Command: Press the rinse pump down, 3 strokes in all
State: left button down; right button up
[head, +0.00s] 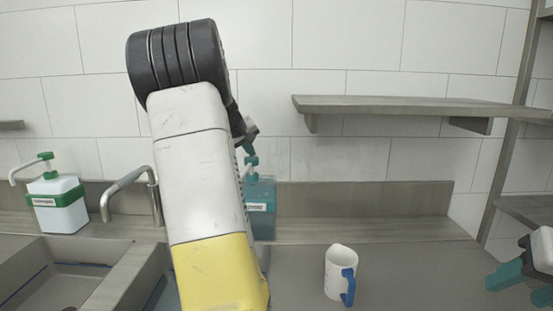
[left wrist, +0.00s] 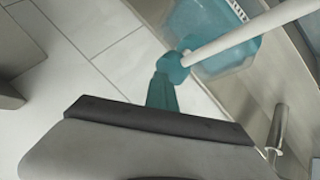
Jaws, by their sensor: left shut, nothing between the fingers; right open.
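A pump bottle with teal contents (head: 262,208) stands against the back wall, partly hidden behind my left arm. Its label is too small to read. Its pump head (head: 251,162) shows just below my left gripper (head: 249,145), which is shut and empty. In the left wrist view the shut fingers (left wrist: 163,90) point at the pump's teal top (left wrist: 172,66), with the pale spout (left wrist: 250,35) running to the upper right above the bottle (left wrist: 215,62). Whether they touch I cannot tell. My right gripper (head: 517,278) is open and empty at the right edge.
Another pump bottle, white with a green band (head: 58,205), stands at the left beside a faucet (head: 135,185) and sink (head: 60,275). A white mug with a blue handle (head: 338,270) stands on the counter, right of my left arm. A shelf (head: 400,105) hangs above.

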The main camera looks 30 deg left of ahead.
pick_arm(q)
jog(key=shift+r, duration=3.45)
